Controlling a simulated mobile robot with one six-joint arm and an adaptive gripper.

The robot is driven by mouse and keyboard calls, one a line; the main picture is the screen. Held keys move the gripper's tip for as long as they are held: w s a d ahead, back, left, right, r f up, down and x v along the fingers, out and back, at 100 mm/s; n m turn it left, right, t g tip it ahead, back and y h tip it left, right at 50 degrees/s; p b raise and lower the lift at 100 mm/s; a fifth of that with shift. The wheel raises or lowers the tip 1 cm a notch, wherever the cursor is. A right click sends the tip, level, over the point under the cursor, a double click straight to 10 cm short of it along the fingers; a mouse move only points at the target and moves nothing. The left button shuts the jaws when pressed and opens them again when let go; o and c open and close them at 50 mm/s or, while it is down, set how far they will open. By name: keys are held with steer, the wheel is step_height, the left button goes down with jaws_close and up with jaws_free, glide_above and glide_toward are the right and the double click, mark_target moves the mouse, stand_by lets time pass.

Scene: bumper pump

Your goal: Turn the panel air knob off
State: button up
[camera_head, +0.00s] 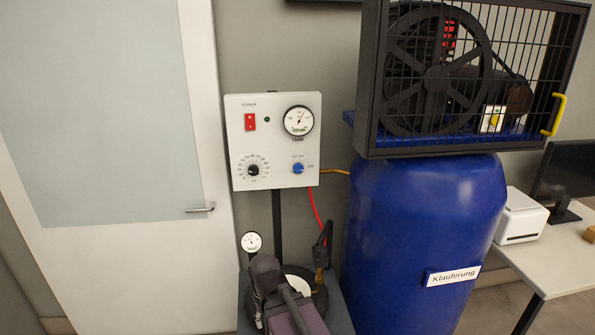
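The panel (274,100) is a light grey box on a dark post, in the middle of the head view. The small blue knob (298,169) sits at its lower right, below the round gauge (298,120). I cannot tell which position the knob is in. A black dial knob (253,170) with a printed scale sits at the lower left, under a red switch (250,122) and a green light. A dark purple-grey body at the bottom looks like part of my arm. I see no gripper fingers.
A large blue tank (424,230) with a caged flywheel compressor (450,75) stands right of the panel. Below the panel are a red hose (314,204), a black nozzle-like part (322,246) and a small gauge (251,242). A white door (130,250) is at left.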

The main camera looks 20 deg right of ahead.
steer(key=o, duration=0.3)
steer(key=shift+w, duration=0.1)
steer(key=shift+o, duration=0.4)
steer(key=shift+w, duration=0.2)
steer(key=w+d+r+m+t+y, duration=0.1)
steer(key=w+r+m+t+y, duration=0.1)
steer(key=w+r+m+t, duration=0.4)
steer(key=w+r+m+t+y+p, duration=0.1)
steer(key=w+m+y, duration=0.1)
steer(key=w+m, duration=0.35)
steer(key=w+d+r+m+t+y, duration=0.1)
steer(key=w+r+m+t, duration=0.25)
steer(key=w, duration=0.55)
steer(key=m+t+h+p, duration=0.1)
steer(key=m+t+h, duration=0.75)
steer(key=m, duration=1.55)
glide_toward(299, 169)
steer(key=s+a+r+g+h, duration=0.1)
steer(key=s+a+g+h, duration=0.1)
steer(key=s, duration=0.1)
steer(key=shift+d+y, duration=0.15)
steer(key=shift+y, duration=0.1)
steer(key=x, duration=1.3)
steer(key=shift+w+r, duration=0.2)
steer(key=shift+w, duration=0.2)
